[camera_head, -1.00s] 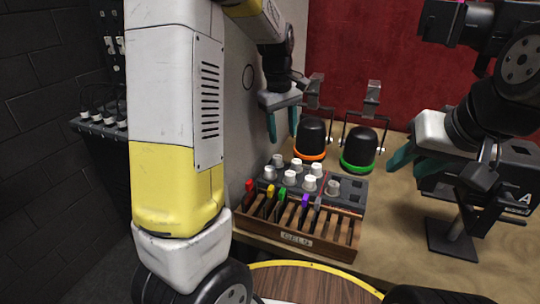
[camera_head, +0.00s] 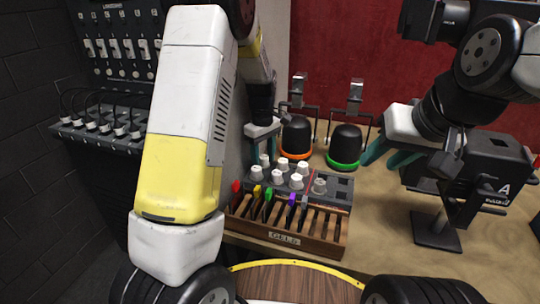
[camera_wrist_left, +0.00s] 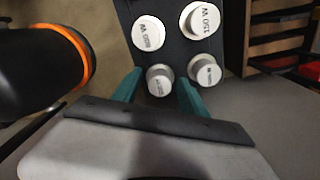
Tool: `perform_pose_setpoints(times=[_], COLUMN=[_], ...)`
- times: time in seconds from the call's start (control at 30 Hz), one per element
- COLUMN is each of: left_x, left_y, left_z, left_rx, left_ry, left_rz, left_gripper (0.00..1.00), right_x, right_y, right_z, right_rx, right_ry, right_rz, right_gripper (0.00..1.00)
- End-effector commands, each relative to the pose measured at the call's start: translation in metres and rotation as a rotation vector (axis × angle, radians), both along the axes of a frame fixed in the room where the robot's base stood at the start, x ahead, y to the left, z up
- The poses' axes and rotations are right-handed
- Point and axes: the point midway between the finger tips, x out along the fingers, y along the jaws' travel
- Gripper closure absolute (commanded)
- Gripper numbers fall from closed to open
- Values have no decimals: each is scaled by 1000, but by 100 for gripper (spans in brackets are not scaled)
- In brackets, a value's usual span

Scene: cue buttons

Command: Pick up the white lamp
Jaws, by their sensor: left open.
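Several white-topped lamps stand in a dark tray (camera_head: 338,196) on the table. The back-left white lamp (camera_head: 265,160) is near the fingertips of my left gripper (camera_head: 262,148). In the left wrist view, that gripper (camera_wrist_left: 158,88) is open, with one teal finger on each side of a white lamp (camera_wrist_left: 160,79). The print on this lamp is too small to read. A lamp marked 150 W (camera_wrist_left: 200,20) and others stand close by. My right gripper (camera_head: 388,156) is apart from the lamps, its teal fingers spread over the table's right side.
A wooden rack (camera_head: 330,232) with coloured-handled pieces stands in front of the tray. Black domes with an orange ring (camera_head: 296,137) and a green ring (camera_head: 346,146) stand behind. A black stand (camera_head: 436,232) is at right. A switch panel (camera_head: 112,45) is at left.

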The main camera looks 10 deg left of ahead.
Motion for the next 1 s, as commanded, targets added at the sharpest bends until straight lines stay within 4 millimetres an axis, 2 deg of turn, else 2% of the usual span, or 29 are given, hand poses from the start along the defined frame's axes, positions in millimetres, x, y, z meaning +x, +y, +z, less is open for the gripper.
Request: perform_pose_setpoints(times=[0.2, 0.4, 0.47, 0.77, 0.87, 1.0], left_x=[0, 0, 0, 0, 1, 1], left_y=[0, 0, 0, 0, 0, 0], left_z=[0, 0, 0, 2, 8, 26], left_rx=[-1, 0, -1, 0, 0, -1], left_ry=[-1, -1, -1, -1, -3, -6], left_rz=[0, -1, -1, -1, -1, -2], left_gripper=[52, 91, 100, 100, 100, 100], right_x=[0, 0, 0, 0, 0, 0], right_y=[0, 0, 0, 0, 0, 0], right_z=[0, 0, 0, 0, 0, 0], right_rx=[0, 0, 0, 0, 0, 0], right_ry=[0, 0, 0, 0, 0, 0], right_rz=[0, 0, 0, 0, 0, 0], right_gripper=[62, 62, 62, 62, 62, 62])
